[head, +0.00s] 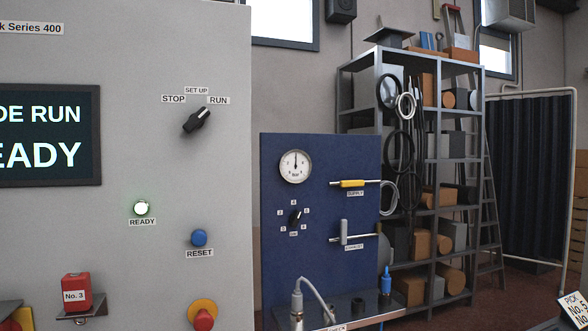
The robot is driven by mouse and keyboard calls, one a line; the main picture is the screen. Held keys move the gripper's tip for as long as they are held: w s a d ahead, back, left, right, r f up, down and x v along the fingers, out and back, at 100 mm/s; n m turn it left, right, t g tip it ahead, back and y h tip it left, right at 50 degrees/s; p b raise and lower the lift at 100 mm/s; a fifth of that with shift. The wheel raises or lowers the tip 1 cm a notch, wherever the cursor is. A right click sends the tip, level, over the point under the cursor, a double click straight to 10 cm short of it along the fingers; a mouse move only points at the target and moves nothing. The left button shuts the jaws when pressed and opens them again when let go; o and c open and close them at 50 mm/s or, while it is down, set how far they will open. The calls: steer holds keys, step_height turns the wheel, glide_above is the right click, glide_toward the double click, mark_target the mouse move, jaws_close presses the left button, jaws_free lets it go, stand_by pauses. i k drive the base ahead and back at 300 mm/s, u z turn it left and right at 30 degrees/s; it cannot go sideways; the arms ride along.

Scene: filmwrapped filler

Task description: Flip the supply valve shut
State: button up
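The supply valve (353,184) is on the blue panel (318,215) right of the grey machine cabinet. Its yellow handle lies level, in line with the horizontal pipe, above a label reading SUPPLY. A second valve (344,232) sits below it, with a grey handle standing upright across its pipe; its small label is hard to read. A round gauge (295,167) is at the panel's upper left, with its needle pointing about straight up. My gripper is not in view.
The cabinet carries a selector knob (197,120), a lit READY lamp (141,208), a blue RESET button (199,238) and a red button (203,319). A shelf (318,316) with a cable and a blue-tipped item (386,282) juts below the panel. Metal shelving (414,57) stands behind.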

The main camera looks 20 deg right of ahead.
mark_target(347, 183)
steer(key=u, duration=1.95)
steer(key=k, duration=1)
steer(key=z, duration=1.5)
steer(key=i, duration=0.75)
steer(key=u, duration=0.05)
